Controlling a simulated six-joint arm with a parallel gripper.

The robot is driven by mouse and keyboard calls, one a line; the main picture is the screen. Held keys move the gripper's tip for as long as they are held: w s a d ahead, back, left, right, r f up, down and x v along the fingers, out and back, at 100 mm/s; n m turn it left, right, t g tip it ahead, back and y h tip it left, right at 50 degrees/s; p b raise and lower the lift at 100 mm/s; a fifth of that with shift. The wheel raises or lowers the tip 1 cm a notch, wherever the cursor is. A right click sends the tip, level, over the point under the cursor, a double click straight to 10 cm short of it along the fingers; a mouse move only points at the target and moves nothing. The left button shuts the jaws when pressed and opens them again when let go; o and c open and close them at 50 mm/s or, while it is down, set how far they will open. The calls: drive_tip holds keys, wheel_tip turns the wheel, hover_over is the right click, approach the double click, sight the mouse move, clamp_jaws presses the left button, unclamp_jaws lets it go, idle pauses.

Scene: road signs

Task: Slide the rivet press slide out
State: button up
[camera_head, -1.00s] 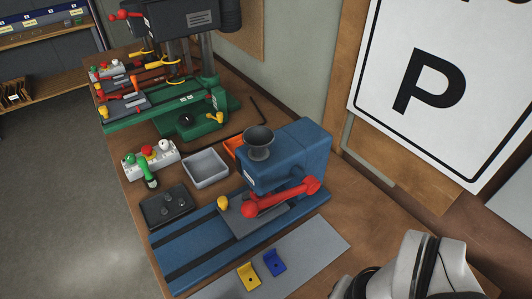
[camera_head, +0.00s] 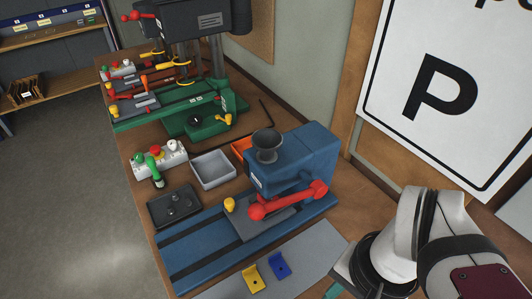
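The blue rivet press (camera_head: 305,155) stands on the bench right of centre, with a dark hopper (camera_head: 267,145) on top and a red lever (camera_head: 288,201) along its near side. Its grey slide plate (camera_head: 262,224) sits on the blue rail base (camera_head: 205,252), its right end under the press head and partly hidden by the lever. A yellow knob (camera_head: 229,205) stands at the plate's left end. Bare rail extends to the left of the plate.
A yellow bracket (camera_head: 254,280) and a blue bracket (camera_head: 280,267) lie on a grey sheet (camera_head: 310,258) in front. A dark tray (camera_head: 174,205), grey bin (camera_head: 213,168) and button box (camera_head: 160,158) stand behind the rail. A green drill machine (camera_head: 195,115) is farther back.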

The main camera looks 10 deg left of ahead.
drive_tip(key=shift+o, duration=1.2)
drive_tip(key=w+a+r+h, duration=0.1)
drive_tip(key=w+a+r, duration=0.1)
drive_tip(key=w, duration=0.6)
drive_tip(key=shift+w+r+m+t, duration=0.2)
drive_tip(key=shift+r+m+t, duration=0.1)
drive_tip(key=shift+r, duration=0.45)
drive_tip(key=shift+o, duration=1.1)
drive_tip(key=w+a+r+m+t, duration=0.1)
drive_tip(key=w+a, duration=0.3)
drive_tip(key=w, duration=0.4)
drive_tip(key=shift+a+r+h, duration=0.2)
drive_tip(key=shift+r+h, duration=0.1)
drive_tip(key=shift+r, duration=0.3)
drive_tip(key=shift+o, duration=0.5)
drive_tip(key=w+a+r+m+t, duration=0.1)
drive_tip(key=w+a, duration=0.6)
drive_tip(key=shift+w, duration=0.15)
drive_tip(key=m+g, duration=0.3)
drive_tip(key=m, duration=0.6)
hover_over(229, 202)
wheel_tip(229, 202, down, 9)
wheel_tip(229, 202, down, 16)
drive_tip(key=shift+r, duration=0.1)
clamp_jaws()
